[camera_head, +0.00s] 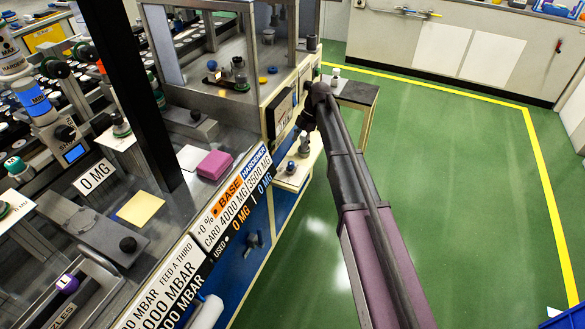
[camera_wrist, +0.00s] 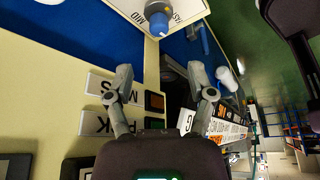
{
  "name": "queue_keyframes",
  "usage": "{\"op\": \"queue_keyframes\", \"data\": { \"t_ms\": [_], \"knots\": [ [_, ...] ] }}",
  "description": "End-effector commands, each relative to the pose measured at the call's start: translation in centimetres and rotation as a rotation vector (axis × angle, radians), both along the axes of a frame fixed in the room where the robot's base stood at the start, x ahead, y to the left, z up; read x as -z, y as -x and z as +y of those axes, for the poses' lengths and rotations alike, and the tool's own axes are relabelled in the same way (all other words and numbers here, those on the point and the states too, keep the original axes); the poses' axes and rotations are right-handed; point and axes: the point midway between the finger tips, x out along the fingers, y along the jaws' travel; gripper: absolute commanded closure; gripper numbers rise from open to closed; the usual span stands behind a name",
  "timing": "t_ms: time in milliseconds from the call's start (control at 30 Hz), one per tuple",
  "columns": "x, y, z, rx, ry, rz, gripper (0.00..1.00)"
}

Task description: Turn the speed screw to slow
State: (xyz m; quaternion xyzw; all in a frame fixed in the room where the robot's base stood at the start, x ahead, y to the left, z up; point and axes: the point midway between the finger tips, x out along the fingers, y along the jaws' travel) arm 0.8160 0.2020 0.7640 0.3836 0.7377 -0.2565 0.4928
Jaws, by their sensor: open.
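A blue knob (camera_wrist: 158,22) stands on a white label plate (camera_wrist: 134,13) at the top of the wrist view. The words MID and FAST show on the plate, turned sideways; any SLOW mark is out of view or hidden. My gripper (camera_wrist: 166,84) is open, with its two grey fingers spread and nothing between them. The knob lies beyond the fingertips, apart from them. In the head view, a small blue-topped knob (camera_head: 291,167) sits on a pale ledge below my arm's end; my gripper's fingers are hard to make out there.
A cream panel (camera_wrist: 50,85) with sideways label plates is left of the fingers. A white rounded part (camera_wrist: 227,78) is to their right. In the head view, the bench with a pink block (camera_head: 215,165) is left of my arm; green floor (camera_head: 450,180) is clear on the right.

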Motion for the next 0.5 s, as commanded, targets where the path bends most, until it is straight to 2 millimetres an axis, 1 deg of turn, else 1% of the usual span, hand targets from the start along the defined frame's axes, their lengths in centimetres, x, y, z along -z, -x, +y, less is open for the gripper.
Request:
{"op": "queue_keyframes", "data": {
  "t_ms": [33, 500],
  "knots": [
    [0.8, 0.1, 0.1, 0.000, 0.000, 0.000, 0.30],
    [4.4, 1.0, 1.5, -0.002, 0.000, -0.001, 0.30]
  ]
}}
